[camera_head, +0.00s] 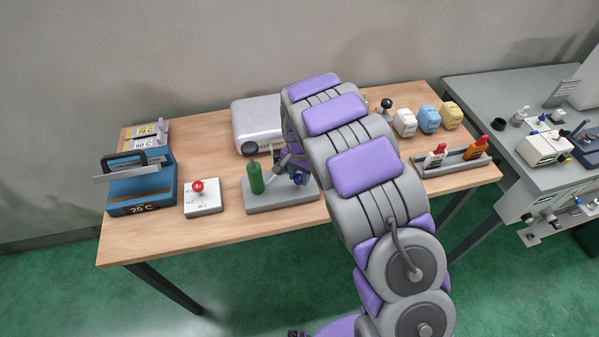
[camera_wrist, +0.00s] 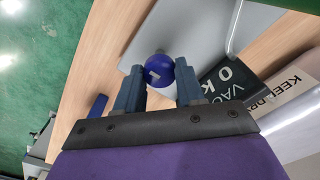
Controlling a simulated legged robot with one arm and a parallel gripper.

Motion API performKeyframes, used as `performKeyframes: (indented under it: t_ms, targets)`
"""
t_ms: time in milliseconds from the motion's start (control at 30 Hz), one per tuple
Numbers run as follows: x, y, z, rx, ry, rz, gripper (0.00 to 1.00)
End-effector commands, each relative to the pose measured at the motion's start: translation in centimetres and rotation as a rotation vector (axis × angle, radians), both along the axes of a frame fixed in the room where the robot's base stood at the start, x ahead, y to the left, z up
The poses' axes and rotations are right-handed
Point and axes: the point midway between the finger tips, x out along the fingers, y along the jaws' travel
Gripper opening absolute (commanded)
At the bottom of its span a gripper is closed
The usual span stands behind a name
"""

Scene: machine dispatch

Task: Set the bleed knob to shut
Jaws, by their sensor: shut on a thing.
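A round blue knob (camera_wrist: 159,70) with a small white mark sits between the two fingers of my gripper (camera_wrist: 160,84) in the wrist view. My gripper is shut on it. In the head view the blue knob (camera_head: 298,180) is small and partly covered by my gripper (camera_head: 291,166) above the grey base plate (camera_head: 265,208). A green upright handle (camera_head: 255,178) stands on the same plate, left of my gripper. The knob's labels are not readable, so I cannot tell its setting.
A white box (camera_head: 256,122) stands behind the plate. A red-knobbed block (camera_head: 203,207) and a blue machine (camera_head: 140,188) stand to the left. My arm hides the table's middle.

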Motion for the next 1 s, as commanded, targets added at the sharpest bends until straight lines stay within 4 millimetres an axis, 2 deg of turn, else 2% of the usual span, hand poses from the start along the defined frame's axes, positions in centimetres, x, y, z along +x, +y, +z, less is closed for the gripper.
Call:
performKeyframes:
  t_ms: [667, 700, 900, 1000]
  targets:
    - [-0.05, 0.13, -0.02, 0.001, 0.0, -0.059, 0.07]
    - [-0.05, 0.13, -0.02, 0.001, 0.0, -0.059, 0.41]
    - [-0.01, 0.07, -0.02, 0.0, 0.001, -0.058, 0.61]
    - [0.01, 0.04, -0.02, 0.0, 0.001, -0.058, 0.63]
